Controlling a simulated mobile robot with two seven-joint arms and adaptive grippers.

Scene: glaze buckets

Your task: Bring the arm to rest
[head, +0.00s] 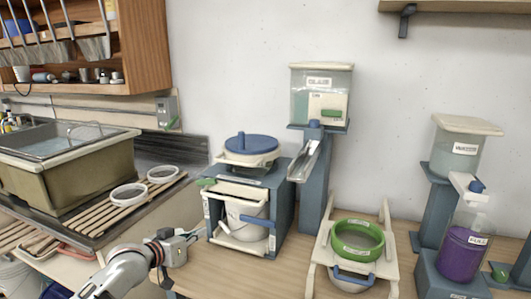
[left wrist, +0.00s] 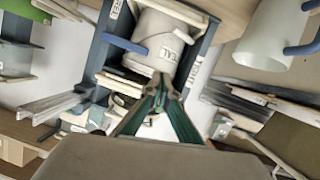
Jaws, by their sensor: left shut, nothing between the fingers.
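My left gripper (head: 190,236) is at the table's left edge in the head view, just left of the blue stand (head: 287,200). In the left wrist view its green and dark fingers (left wrist: 161,82) meet at the tips with nothing between them. The fingers point toward a white bucket (left wrist: 158,42) with a label, which sits inside the stand. In the head view this bucket (head: 246,218) shows a blue handle. I cannot tell the exact gap between the fingertips and the stand. My right gripper is not in view.
A blue-lidded container (head: 250,145) tops the stand. A sink (head: 60,170) and slatted rack with white rings (head: 128,194) are left. Bare table shows before the stand.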

